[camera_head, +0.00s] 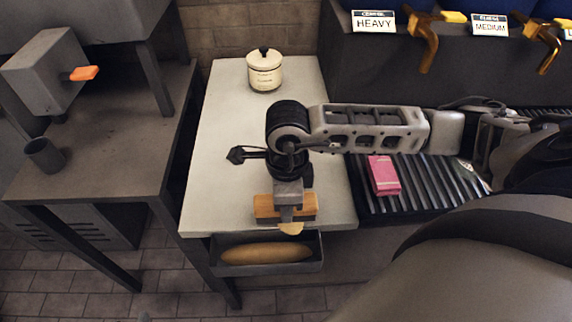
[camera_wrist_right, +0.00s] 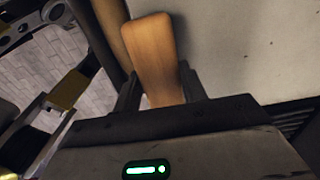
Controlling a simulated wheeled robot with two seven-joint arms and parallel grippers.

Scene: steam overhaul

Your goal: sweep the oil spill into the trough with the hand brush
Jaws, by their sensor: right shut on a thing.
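My right gripper (camera_head: 289,200) reaches over the front of the pale bench top and is shut on the hand brush (camera_head: 265,207). The brush is a wooden block with a light wooden handle, and its handle stands between the fingers in the right wrist view (camera_wrist_right: 155,50). The bristles are hidden. The dark trough (camera_head: 317,262) hangs at the bench's front edge, just below the brush. A long, rounded amber-tan mass (camera_head: 265,253) lies in it, which looks like the oil. No separate spill shows on the visible bench top. My left gripper is not in view.
A cream lidded jar (camera_head: 265,74) stands at the back of the bench top (camera_head: 225,120). A pink packet (camera_head: 383,175) lies on the ribbed rack to the right. A dark metal table (camera_head: 90,150) stands left, across a gap. Taps with HEAVY and MEDIUM labels are behind right.

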